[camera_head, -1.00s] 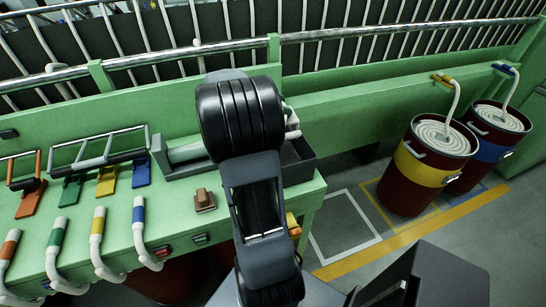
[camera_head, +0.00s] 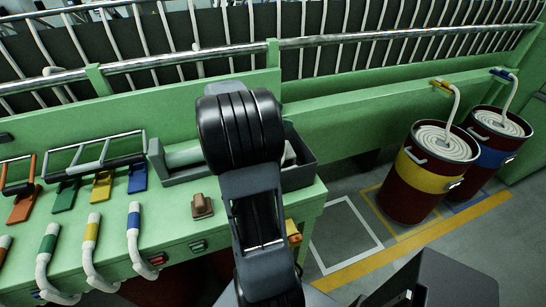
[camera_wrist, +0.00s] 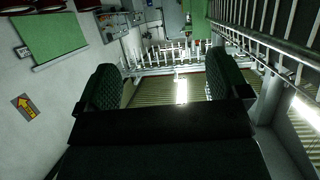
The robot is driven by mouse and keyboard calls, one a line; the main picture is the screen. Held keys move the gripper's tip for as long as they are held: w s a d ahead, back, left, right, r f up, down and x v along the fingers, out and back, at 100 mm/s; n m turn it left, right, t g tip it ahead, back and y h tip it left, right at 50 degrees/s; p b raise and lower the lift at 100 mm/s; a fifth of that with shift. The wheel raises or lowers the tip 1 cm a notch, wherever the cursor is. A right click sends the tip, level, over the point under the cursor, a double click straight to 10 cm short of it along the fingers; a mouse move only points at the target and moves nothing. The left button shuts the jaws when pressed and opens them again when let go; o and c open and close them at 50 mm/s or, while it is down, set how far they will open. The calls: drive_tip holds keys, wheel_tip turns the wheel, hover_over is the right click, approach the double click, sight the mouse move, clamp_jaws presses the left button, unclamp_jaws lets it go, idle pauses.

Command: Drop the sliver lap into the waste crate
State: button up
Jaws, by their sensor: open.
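A pale, rounded piece that looks like the sliver lap (camera_head: 290,155) shows inside the dark grey open box, which looks like the waste crate (camera_head: 302,176), on the green machine bench. My arm hides the lap's left part and much of the crate. In the wrist view my gripper (camera_wrist: 168,88) is open, its two dark ribbed fingers wide apart with nothing between them. In the head view the gripper is hidden behind my own arm, close to the crate.
A grey tray with a pale green roller (camera_head: 183,156) lies left of my arm. A brown block (camera_head: 202,206) and coloured handles (camera_head: 101,185) are on the bench. Sliver cans (camera_head: 420,185) stand on the floor at right. A metal rail (camera_head: 400,37) runs behind.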

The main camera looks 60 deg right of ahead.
drive_tip(key=b+v, duration=0.1)
drive_tip(key=v, duration=1.2)
drive_tip(key=shift+w+a, duration=0.2)
drive_tip(key=shift+w, duration=0.1)
drive_tip(key=shift+r, duration=0.15)
